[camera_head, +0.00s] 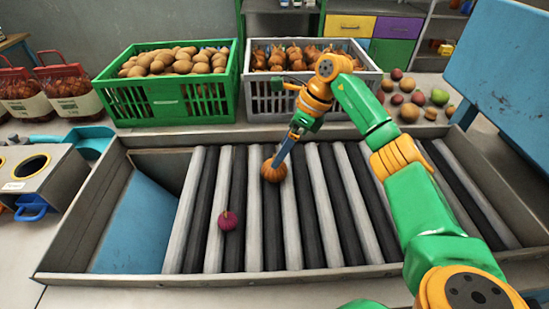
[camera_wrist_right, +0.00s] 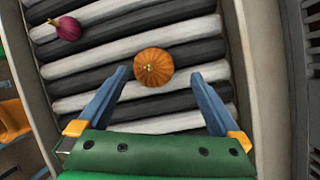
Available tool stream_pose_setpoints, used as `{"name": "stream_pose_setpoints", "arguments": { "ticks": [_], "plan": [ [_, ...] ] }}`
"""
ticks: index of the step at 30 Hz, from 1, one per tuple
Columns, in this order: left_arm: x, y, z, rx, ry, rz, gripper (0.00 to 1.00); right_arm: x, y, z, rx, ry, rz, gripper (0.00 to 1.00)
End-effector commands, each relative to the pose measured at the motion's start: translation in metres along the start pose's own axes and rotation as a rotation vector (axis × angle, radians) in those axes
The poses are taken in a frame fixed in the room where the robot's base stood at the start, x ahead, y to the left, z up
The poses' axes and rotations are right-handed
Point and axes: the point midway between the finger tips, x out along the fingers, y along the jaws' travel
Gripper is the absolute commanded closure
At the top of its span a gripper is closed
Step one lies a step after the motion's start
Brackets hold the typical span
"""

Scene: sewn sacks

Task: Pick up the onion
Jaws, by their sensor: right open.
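A smaller purple onion (camera_head: 228,220) lies on the rollers nearer and to the left, and at the upper left of the right wrist view (camera_wrist_right: 68,27). My right gripper (camera_head: 281,158) reaches down at the orange-brown onion. In the right wrist view its blue fingers (camera_wrist_right: 159,78) are spread, with the onion at the opening between the tips. I cannot tell whether a finger touches it. My left gripper is not in view.
The rollers (camera_head: 329,225) lie in a metal frame with raised edges. Behind stand a green crate (camera_head: 170,102) of potatoes and a grey crate (camera_head: 263,101) of onions. Loose produce (camera_head: 409,113) lies at the back right, and a blue panel (camera_head: 510,70) rises there.

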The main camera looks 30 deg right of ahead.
Motion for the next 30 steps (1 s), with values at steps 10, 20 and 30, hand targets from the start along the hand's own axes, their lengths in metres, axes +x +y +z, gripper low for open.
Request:
{"name": "stream_pose_setpoints", "arguments": {
  "ticks": [10, 20, 30],
  "plan": [
    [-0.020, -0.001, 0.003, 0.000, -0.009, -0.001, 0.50, 0.051, 0.004, -0.006, 0.003, 0.001, 0.001, 0.00],
    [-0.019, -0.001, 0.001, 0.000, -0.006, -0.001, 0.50, 0.052, 0.004, -0.006, 0.002, 0.001, -0.001, 0.41],
    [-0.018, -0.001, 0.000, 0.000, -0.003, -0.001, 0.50, 0.051, 0.004, -0.006, 0.001, 0.000, -0.001, 0.82]
  ]
}}
